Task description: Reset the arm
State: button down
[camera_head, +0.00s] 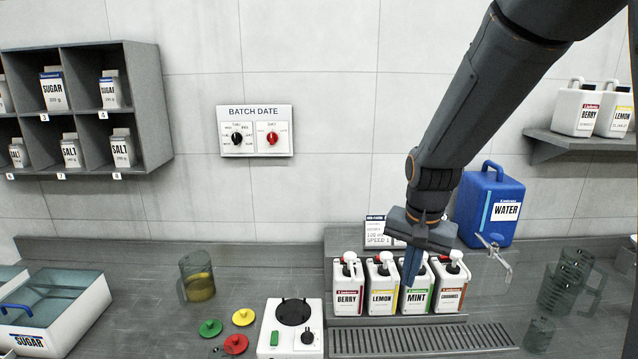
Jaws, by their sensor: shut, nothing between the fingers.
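My arm comes down from the top right of the view. My gripper (410,282) points downward with its fingers shut and nothing between them. It hangs in front of the row of pump bottles, near the white mint bottle (417,297) with the green label, and hides part of that bottle's top. I cannot tell whether the fingers touch the bottle. The lemon bottle (382,300) and the berry bottle (348,300) stand to the left, and a bottle with an orange-brown label (451,295) stands to the right.
A blue water container (490,195) with a tap stands behind the gripper at right. Clear jugs (566,285) are at far right. A white mixer base (291,335), coloured lids (236,344) and a jug of yellow liquid (197,278) lie left. A wall panel (255,131) and shelf cubbies (140,90) are behind.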

jog(key=s+f+n, duration=0.3)
jog(key=s+n, duration=0.3)
jog(key=s, duration=0.6)
notch_tip(320, 180, down, 7)
jog(key=b, duration=0.6)
jog(key=shift+s+f, duration=0.15)
jog(key=shift+s, duration=0.2)
